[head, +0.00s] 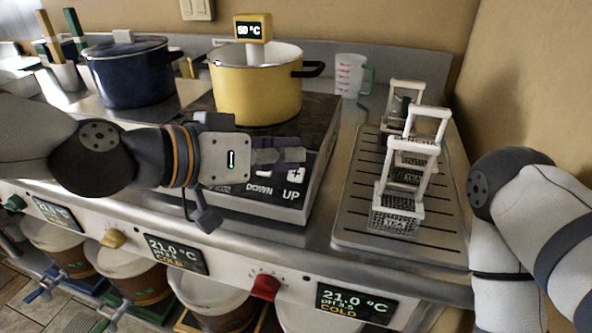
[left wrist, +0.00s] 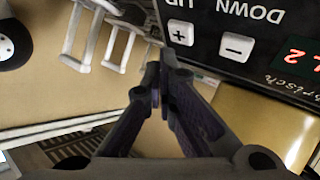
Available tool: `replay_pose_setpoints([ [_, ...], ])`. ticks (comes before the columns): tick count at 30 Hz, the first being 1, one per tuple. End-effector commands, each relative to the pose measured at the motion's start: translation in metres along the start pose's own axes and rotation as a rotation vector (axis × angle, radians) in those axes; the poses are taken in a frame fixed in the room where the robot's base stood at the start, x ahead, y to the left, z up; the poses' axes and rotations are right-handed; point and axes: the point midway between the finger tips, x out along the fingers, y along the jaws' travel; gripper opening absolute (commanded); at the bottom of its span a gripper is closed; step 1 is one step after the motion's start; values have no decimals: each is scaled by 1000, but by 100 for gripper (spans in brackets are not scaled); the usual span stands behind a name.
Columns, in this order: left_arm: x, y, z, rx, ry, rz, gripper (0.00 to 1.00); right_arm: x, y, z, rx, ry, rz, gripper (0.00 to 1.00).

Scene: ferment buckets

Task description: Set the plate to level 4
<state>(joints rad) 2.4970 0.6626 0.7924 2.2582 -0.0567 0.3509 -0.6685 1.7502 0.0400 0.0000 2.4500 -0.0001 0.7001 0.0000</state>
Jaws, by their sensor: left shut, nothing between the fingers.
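The plate (head: 238,206) is a dark-topped hot plate with a sloped front panel. The panel shows UP and DOWN labels and a plus key (head: 296,173). In the left wrist view the panel is upside down, with the plus key (left wrist: 181,33), a minus key (left wrist: 236,46) and a red display (left wrist: 292,58) cut by the edge; its digit looks like 2. My left gripper (head: 298,150) is shut and empty, its fingertips by the plus key. In the left wrist view the fingertips (left wrist: 160,76) appear just beside that key; contact cannot be told. My right gripper is out of view.
A yellow pot (head: 258,95) with a 50 °C tag stands on the plate. A blue pot (head: 130,75) stands to its left. A measuring cup (head: 350,76) is behind. Knobs and temperature displays line the counter front.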

Motion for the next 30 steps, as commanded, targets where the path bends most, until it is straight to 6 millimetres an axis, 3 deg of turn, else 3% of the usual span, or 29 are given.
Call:
replay_pose_setpoints([
  [30, 8, -6, 7, -4, -2, 0, 0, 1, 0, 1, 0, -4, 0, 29],
])
